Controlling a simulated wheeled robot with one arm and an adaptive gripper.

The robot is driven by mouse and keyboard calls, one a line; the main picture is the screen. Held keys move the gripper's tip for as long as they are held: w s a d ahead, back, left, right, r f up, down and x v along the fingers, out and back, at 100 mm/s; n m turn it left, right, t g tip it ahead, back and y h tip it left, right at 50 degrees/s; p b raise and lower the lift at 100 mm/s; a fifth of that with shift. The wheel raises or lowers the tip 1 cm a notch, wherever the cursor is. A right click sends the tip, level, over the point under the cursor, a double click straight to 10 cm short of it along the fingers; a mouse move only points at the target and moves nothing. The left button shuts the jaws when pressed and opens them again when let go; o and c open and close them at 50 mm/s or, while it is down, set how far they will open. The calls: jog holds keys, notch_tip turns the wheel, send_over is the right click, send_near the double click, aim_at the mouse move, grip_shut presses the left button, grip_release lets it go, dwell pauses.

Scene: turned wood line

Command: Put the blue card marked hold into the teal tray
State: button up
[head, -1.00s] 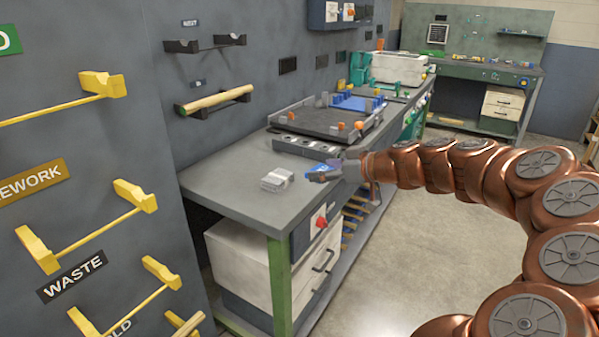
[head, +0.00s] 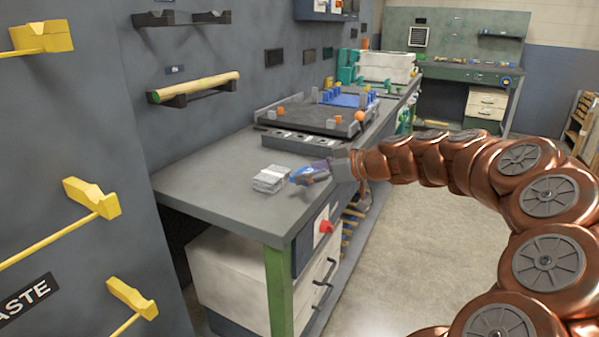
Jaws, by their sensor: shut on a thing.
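The blue card (head: 300,175) is between the fingers of my gripper (head: 307,176), which is shut on it. Its marking is too small to read. The gripper is over the near part of the grey bench, just right of a pale grey stack. I cannot tell whether the card touches the bench or the stack. Small teal items (head: 347,66) stand at the back of the bench, but I cannot tell whether one of them is the teal tray.
The pale stack (head: 271,179) lies on the grey bench (head: 215,172). A dark fixture (head: 325,113) with orange and blue parts stands behind it. Yellow brackets (head: 92,198) stick out from the wall panel at left. The floor (head: 430,240) at right is clear.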

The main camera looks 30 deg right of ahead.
jog(key=shift+w, duration=0.1)
jog(key=shift+w+d+f+p, duration=0.25)
jog(key=shift+w+d, duration=0.95)
jog(key=shift+w, duration=1.1)
jog(key=shift+w+d+f+p, duration=0.2)
jog(key=shift+w+d, duration=0.95)
jog(key=shift+w, duration=1.2)
jog(key=shift+w+d+f+p, duration=0.15)
jog(key=shift+w+d+f, duration=0.15)
jog(key=shift+w+d, duration=1.45)
jog(key=shift+w+a+f, duration=0.15)
jog(key=shift+w+a, duration=0.35)
jog(key=shift+w, duration=0.15)
jog(key=shift+f+b, duration=0.65)
jog(key=shift+f, duration=0.75)
jog(key=shift+f, duration=0.15)
jog(key=o, duration=0.9)
jog(key=shift+p, duration=0.55)
